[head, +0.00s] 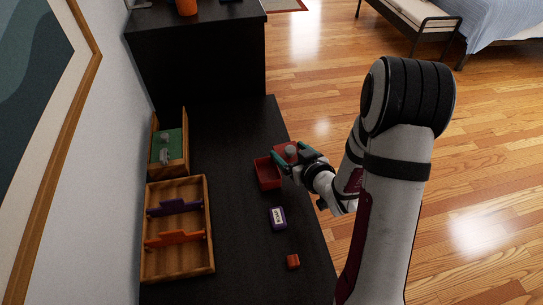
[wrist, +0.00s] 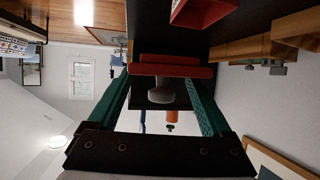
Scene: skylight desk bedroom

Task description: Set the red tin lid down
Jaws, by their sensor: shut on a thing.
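My gripper (head: 291,160) is shut on the red tin lid (head: 281,147), near the right edge of the dark desk. In the wrist view the lid (wrist: 175,70) is a flat red slab across the tips of the green fingers (wrist: 160,88), with its grey knob (wrist: 160,92) between them. The open red tin (head: 267,174) stands on the desk just left of my gripper and also shows at the top of the wrist view (wrist: 203,12). The lid appears to be held above the desk, apart from the tin; its exact height is unclear.
A wooden tray (head: 210,245) with purple and orange dividers and a wooden box (head: 184,160) with a green inside stand along the wall. A purple labelled box (head: 278,217) and a small orange-red block (head: 293,262) lie nearer. The dark desk (head: 238,130) is bare behind the tin.

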